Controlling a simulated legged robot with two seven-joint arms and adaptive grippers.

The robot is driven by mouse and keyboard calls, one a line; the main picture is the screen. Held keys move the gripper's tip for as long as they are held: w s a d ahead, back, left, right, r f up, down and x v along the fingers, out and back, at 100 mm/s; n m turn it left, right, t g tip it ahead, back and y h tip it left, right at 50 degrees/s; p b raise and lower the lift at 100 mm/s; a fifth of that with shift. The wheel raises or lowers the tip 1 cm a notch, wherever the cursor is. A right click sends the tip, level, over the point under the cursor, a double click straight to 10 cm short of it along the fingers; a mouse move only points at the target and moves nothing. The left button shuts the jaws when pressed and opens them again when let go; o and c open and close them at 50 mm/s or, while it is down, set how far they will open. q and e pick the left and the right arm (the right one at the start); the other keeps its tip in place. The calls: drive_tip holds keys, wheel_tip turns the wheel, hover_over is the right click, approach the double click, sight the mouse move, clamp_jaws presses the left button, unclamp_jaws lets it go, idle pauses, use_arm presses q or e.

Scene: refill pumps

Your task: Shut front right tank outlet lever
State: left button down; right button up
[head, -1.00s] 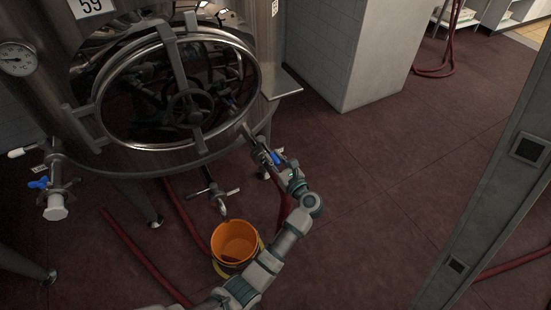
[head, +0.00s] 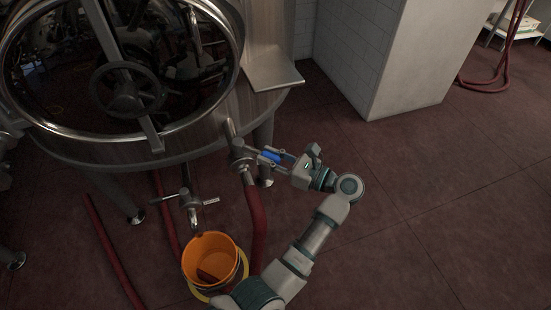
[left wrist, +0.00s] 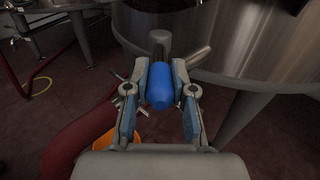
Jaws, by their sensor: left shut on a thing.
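The blue outlet lever (head: 271,155) sticks out to the right from the valve (head: 240,154) at the front right of the steel tank (head: 200,140). My left gripper (head: 279,157) has its fingers on both sides of the lever and is shut on it. In the left wrist view the blue lever (left wrist: 159,88) sits between the two finger pads (left wrist: 160,95). A red hose (head: 257,220) hangs down from below the valve. My right gripper is not in view.
An orange bucket (head: 210,262) stands on the floor under a second, central outlet (head: 190,203). A tank leg (head: 264,150) stands behind the valve. The red floor (head: 420,200) to the right is clear up to the white tiled block (head: 400,70).

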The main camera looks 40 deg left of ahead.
use_arm(q)
drive_tip(key=shift+w+a+n+g+h+b, duration=0.15)
drive_tip(key=shift+w+n+g+h+b, duration=0.3)
drive_tip(key=shift+w+n+g, duration=0.65)
drive_tip(key=shift+g, duration=0.3)
drive_tip(key=c, duration=1.3)
unclamp_jaws()
drive_tip(key=o, duration=0.3)
drive_tip(key=shift+w+f, duration=0.1)
drive_tip(key=shift+w, duration=0.05)
drive_tip(key=shift+o, duration=0.2)
wheel_tip(320, 180, up, 10)
drive_tip(key=shift+w, duration=0.15)
